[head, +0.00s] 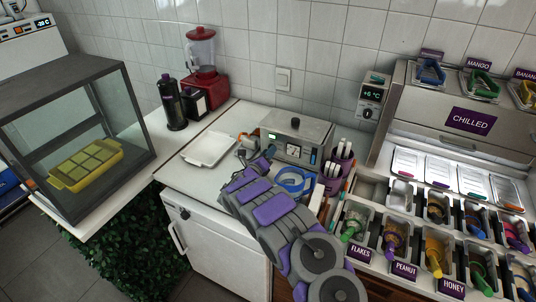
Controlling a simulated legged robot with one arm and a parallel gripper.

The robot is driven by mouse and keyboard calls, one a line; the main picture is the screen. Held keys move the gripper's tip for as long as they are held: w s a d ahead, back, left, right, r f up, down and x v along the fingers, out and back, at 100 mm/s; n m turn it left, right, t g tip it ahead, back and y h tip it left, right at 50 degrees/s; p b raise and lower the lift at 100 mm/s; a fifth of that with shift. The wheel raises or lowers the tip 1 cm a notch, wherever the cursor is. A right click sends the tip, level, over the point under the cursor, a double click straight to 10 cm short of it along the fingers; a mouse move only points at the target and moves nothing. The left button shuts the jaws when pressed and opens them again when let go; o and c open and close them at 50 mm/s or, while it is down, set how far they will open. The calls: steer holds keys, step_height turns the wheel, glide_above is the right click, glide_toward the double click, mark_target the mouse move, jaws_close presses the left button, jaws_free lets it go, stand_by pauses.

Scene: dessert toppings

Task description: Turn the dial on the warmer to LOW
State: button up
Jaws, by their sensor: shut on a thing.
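The warmer (312,135) is a silver box with a black knob on its lid. It stands on the white counter against the tiled wall. Its front has a small green-lit display (291,153). My gripper (262,152) is at the left end of the warmer's front, with my grey and purple arm reaching in from the lower right. It is shut on what seems to be the dial, which the gripper mostly hides. The dial's pointer and the LOW mark cannot be read.
A white tray (209,149) lies left of the warmer. A blue ring-like item (294,181) and purple cups (335,176) with utensils are close to my arm's right. Topping bins (395,238) fill the right. A red blender (203,77) stands at the back.

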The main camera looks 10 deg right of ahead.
steer(key=o, duration=1)
steer(key=shift+w+a, duration=0.1)
steer(key=shift+a, duration=0.15)
steer(key=shift+o, duration=0.2)
steer(key=p+v, duration=0.3)
steer(key=v, duration=1.4)
steer(key=shift+a+p, duration=0.15)
steer(key=shift+p, duration=0.2)
